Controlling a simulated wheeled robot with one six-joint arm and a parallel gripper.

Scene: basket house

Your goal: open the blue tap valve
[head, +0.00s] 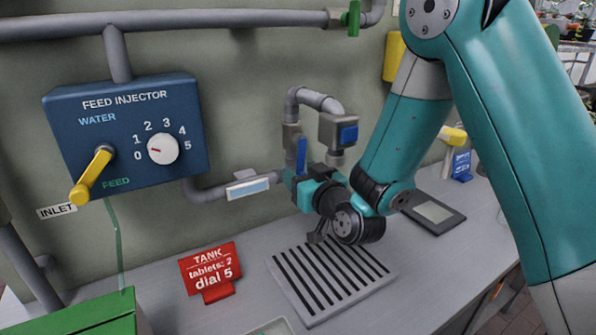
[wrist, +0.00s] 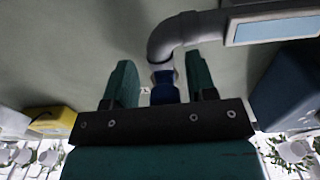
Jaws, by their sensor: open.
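The blue tap valve handle (head: 301,156) stands upright against the grey vertical pipe in the head view, just above my gripper (head: 298,182). In the wrist view, the blue handle (wrist: 165,90) shows between the two teal fingers of my gripper (wrist: 160,72). The fingers are apart, with a gap on both sides of the handle. I see no clear contact. The lower end of the handle is partly hidden behind my gripper in the head view.
The pipe loops over to a grey block with a blue face (head: 348,134) close to my gripper. A sight glass (head: 248,186) is on the pipe to the left. The feed injector (head: 125,130), red sign (head: 210,270) and slotted drain plate (head: 332,279) are nearby.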

